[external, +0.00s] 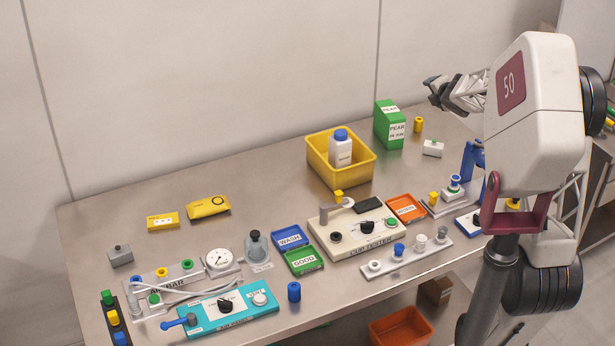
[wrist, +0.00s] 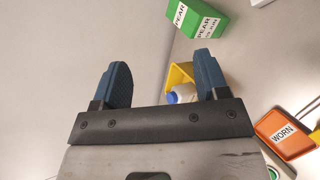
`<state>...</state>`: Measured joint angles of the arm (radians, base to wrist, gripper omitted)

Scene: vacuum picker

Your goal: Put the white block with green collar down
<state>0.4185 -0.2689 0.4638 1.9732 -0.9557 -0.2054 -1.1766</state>
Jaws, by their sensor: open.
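My gripper (external: 434,92) is raised above the back right of the table, apart from the block. In the wrist view my gripper (wrist: 162,82) has its two blue fingers wide apart, with nothing between them.
A green PEAR box (external: 384,124) and a yellow cylinder (external: 418,125) stand near the block. A yellow bin (external: 350,177) holds a white bottle (external: 341,152). An orange WORN tray (external: 406,208) and the cup tester (external: 342,238) lie in front. The back left table is mostly clear.

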